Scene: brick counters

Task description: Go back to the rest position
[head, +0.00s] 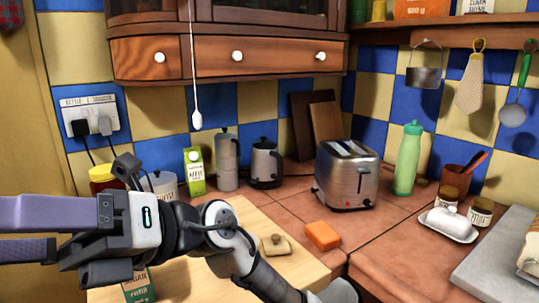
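My gripper (22,234) is at the left edge of the head view, with its two purple fingers pointing left. The fingers lie apart with a narrow gap between them, and I see nothing held there. Their tips are cut off by the picture's edge. My arm reaches in from the bottom middle, above a pale wooden board (262,215). It hides part of the board and some of the counter's left side.
On the board lie a butter-coloured piece (275,244) and a green packet (139,287). An orange sponge (323,235), toaster (347,175), green bottle (408,160) and white butter dish (448,224) stand to the right. A milk carton (195,172) and pots stand behind the arm. A cord hangs above.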

